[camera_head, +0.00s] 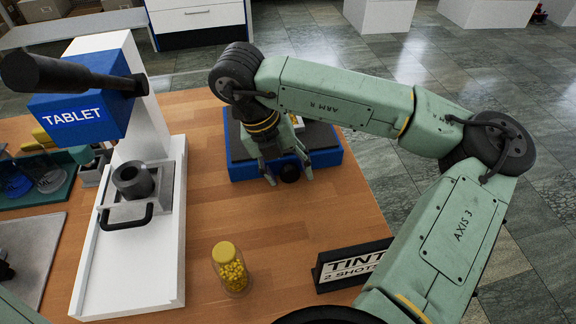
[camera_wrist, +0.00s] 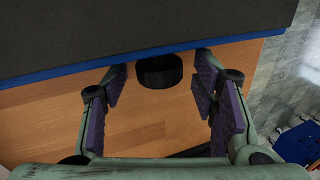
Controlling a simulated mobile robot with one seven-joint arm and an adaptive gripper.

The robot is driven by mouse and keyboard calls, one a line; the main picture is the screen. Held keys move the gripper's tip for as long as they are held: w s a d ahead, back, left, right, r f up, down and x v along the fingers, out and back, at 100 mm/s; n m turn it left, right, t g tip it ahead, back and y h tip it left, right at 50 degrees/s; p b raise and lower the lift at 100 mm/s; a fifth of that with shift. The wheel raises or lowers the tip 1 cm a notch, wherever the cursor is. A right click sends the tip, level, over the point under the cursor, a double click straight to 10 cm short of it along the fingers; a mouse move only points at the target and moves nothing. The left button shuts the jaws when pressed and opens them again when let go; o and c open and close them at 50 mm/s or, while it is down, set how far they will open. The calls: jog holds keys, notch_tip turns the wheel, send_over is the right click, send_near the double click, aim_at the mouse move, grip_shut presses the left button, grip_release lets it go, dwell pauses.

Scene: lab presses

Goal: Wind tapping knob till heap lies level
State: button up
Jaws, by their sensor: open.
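A black round knob (camera_head: 289,173) sticks out from the front of a blue box with a dark top (camera_head: 322,137). In the wrist view the knob (camera_wrist: 160,70) lies ahead, between my finger pads and near the box's blue edge. My gripper (camera_head: 288,181) is open and points down, one finger on each side of the knob. In the wrist view my gripper (camera_wrist: 160,93) shows gaps on both sides of the knob, with no clear contact.
The white TABLET press (camera_head: 130,240) with a grey die stands left. A yellow-capped jar (camera_head: 230,268) and a TINT sign (camera_head: 350,267) stand nearer on the wooden table. A teal tray (camera_head: 62,190) is at far left. Bare wood lies between the box and jar.

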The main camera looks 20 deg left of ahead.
jog(key=shift+f, duration=0.2)
jog(key=shift+c, duration=0.2)
jog(key=c, duration=1.1)
